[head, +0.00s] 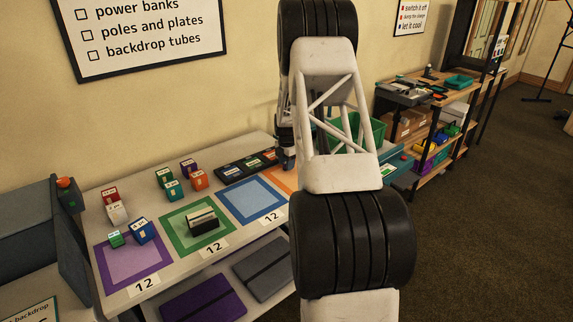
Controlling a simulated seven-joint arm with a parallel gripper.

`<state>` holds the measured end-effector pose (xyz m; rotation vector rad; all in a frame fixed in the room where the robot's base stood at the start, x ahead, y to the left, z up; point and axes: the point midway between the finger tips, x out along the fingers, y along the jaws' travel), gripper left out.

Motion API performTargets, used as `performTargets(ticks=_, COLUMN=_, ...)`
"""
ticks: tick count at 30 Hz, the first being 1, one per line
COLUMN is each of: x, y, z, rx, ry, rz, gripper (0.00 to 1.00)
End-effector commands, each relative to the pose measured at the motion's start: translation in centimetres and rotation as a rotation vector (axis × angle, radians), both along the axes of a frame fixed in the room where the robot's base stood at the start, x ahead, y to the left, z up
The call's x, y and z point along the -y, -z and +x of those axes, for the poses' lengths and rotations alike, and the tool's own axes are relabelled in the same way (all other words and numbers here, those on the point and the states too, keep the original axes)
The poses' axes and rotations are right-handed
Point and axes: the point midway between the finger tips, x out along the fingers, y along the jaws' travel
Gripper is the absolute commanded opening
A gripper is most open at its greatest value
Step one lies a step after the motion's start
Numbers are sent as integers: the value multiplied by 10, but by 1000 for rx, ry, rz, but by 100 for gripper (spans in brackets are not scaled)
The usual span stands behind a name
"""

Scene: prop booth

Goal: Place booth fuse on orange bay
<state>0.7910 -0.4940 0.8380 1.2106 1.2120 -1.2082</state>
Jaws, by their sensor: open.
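The orange bay (284,183) is a square on the white table, right of the blue bay; my arm hides most of it. My gripper (287,160) is partly hidden behind my arm, low over the table near the orange bay and the right end of a black tray. It is open; its fingertips and what lies between them are hard to make out. I cannot tell which thing is the booth fuse. Small labelled blocks stand on the table: teal (173,190), orange (199,180), purple (188,167), red (110,195), white (117,213) and blue (142,231), among others.
The black tray (228,176) has coloured labels. A dark block with a pale top (202,220) sits on the green bay (175,238). The blue bay (232,200) is empty. Blocks stand by the purple bay (130,275). A red button (65,183) is at left; shelves (440,150) are at right.

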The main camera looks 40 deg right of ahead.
Motion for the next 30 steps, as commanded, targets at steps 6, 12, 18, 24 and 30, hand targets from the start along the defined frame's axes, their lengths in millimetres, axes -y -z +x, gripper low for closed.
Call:
performTargets(ticks=6, x=0, y=-22, z=1, rx=3, ry=0, rz=-2, gripper=43)
performTargets(ticks=12, x=0, y=-52, z=0, rx=3, ry=0, rz=-2, gripper=43)
performTargets(ticks=18, x=0, y=-84, z=0, rx=2, ry=0, rz=-1, gripper=43)
performTargets(ticks=24, x=0, y=-107, z=0, rx=1, ry=0, rz=-1, gripper=43)
performTargets(ticks=30, x=1, y=-117, z=0, rx=1, ry=0, rz=-1, gripper=43)
